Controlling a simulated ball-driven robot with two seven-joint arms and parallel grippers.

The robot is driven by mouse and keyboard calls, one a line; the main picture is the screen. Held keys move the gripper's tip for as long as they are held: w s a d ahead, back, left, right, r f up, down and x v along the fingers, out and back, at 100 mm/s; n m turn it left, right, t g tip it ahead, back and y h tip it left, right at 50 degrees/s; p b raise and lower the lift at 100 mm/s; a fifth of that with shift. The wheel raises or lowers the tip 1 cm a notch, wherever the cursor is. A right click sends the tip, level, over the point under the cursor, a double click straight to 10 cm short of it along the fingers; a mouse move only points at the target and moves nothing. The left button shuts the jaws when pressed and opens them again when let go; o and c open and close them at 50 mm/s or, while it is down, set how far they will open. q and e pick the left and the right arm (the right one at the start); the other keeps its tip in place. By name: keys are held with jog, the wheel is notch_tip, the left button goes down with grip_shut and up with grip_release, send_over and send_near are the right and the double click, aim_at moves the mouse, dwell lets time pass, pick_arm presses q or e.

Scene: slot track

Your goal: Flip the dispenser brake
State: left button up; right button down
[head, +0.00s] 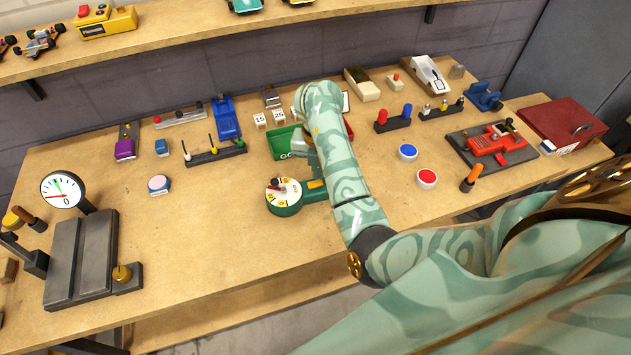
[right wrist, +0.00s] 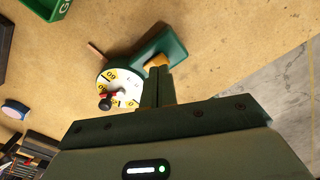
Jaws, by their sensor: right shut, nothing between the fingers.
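A green device with a round white-and-yellow dial (head: 284,195), which I take for the dispenser, stands near the front middle of the bench. A small red and black knob sits on its dial. In the right wrist view the dial (right wrist: 118,92) is left of the fingers, and a green arm (right wrist: 165,46) extends from it. A small orange-yellow piece (right wrist: 156,61) lies on that arm; I cannot tell if it is the brake. My right gripper (right wrist: 158,72) is shut and empty, its tips close to this piece; contact is unclear. In the head view my forearm partly hides the device. My left gripper is not in view.
A green bin (head: 284,146) stands behind the device. A blue button (head: 408,152) and a red button (head: 427,178) are to the right. A gauge (head: 62,189) and dark plate stand at left. The bench left of the device is mostly clear.

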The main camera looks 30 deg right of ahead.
aim_at(318, 182)
jog(key=shift+f+b, duration=0.9)
jog(key=shift+f, duration=0.25)
dwell(0.8)
notch_tip(318, 182, up, 7)
jog(key=p, duration=0.6)
dwell(0.5)
